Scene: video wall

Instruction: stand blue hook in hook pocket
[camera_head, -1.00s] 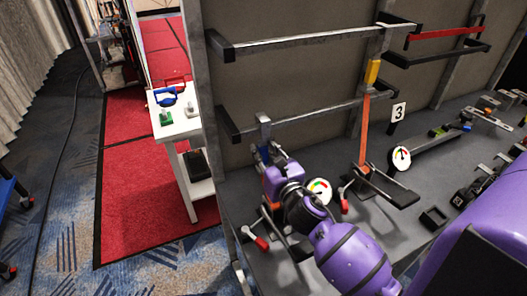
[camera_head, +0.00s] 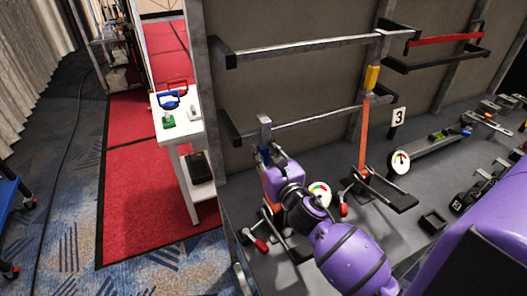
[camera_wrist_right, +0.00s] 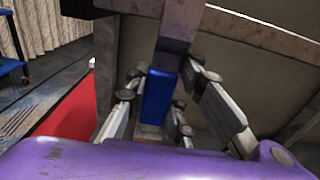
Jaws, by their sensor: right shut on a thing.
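My right gripper (camera_head: 267,150) is by the lower rail of the wall, at the end of my purple arm. In the right wrist view its fingers (camera_wrist_right: 157,100) are shut on the blue hook (camera_wrist_right: 158,98), which has a blue body and a grey metal upper part. The grey top (camera_head: 264,122) stands up at the rail in the head view; whether it touches the rail, I cannot tell. A small dark open-topped box (camera_head: 433,221) on the grey bench could be the hook pocket, but I cannot tell. My left gripper is not in view.
The lower rail (camera_head: 310,118) and upper rail (camera_head: 310,43) stick out from the wall. A yellow piece (camera_head: 371,77) with an orange strap hangs at the middle. Red-tipped levers and gauges (camera_head: 319,192) stand close to my gripper. A white table (camera_head: 178,133) is at left.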

